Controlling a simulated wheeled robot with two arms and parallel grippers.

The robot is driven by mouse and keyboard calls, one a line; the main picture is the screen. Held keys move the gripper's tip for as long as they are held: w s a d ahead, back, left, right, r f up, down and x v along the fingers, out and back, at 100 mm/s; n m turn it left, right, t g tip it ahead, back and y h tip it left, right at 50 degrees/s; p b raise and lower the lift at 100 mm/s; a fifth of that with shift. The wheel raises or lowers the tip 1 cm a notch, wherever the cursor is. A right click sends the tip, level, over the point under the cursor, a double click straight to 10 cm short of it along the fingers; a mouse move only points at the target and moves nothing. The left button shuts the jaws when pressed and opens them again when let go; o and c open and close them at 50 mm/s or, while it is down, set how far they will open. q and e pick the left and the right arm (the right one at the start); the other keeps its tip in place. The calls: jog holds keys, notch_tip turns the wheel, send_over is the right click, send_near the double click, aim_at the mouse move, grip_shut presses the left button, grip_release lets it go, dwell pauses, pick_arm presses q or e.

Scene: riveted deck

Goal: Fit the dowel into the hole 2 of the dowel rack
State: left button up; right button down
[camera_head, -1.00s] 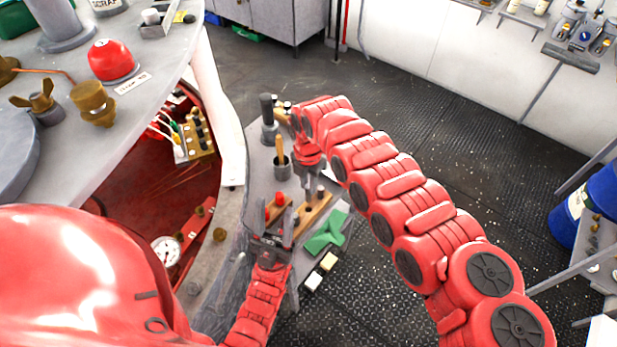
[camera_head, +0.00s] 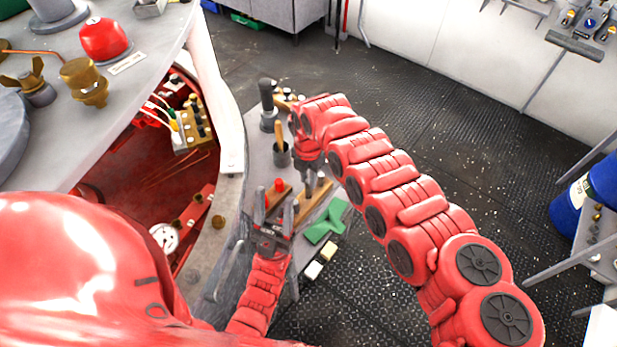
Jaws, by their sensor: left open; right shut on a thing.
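The dowel rack (camera_head: 316,205) is a narrow tan wooden block on the small grey bench, right of my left gripper. My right gripper (camera_head: 309,180) points down over the rack's far part. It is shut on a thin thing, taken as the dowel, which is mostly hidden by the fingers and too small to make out. I cannot tell whether its lower end is in a hole or above it, nor which hole is number 2. My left gripper (camera_head: 274,209) is open and empty, low over the near bench, beside the rack.
A wooden block with a red knob (camera_head: 279,186) lies just beyond my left gripper. A grey cup with a wooden handle (camera_head: 281,154) and a dark upright tool (camera_head: 267,104) stand behind.

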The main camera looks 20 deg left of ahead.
jog(key=shift+f+b, duration=1.05)
jog(key=shift+b, duration=0.15)
dwell(0.6)
jog(key=shift+b, duration=0.4)
jog(key=shift+f+b, duration=0.7)
jog(key=shift+b, duration=0.1)
jog(key=c, duration=0.6)
grip_release()
jog(key=shift+c, duration=0.2)
jog(key=shift+w+r, duration=0.15)
jog(key=shift+r, duration=0.4)
notch_tip(320, 180, up, 16)
jog(key=b, duration=0.5)
jog(key=shift+r, duration=0.2)
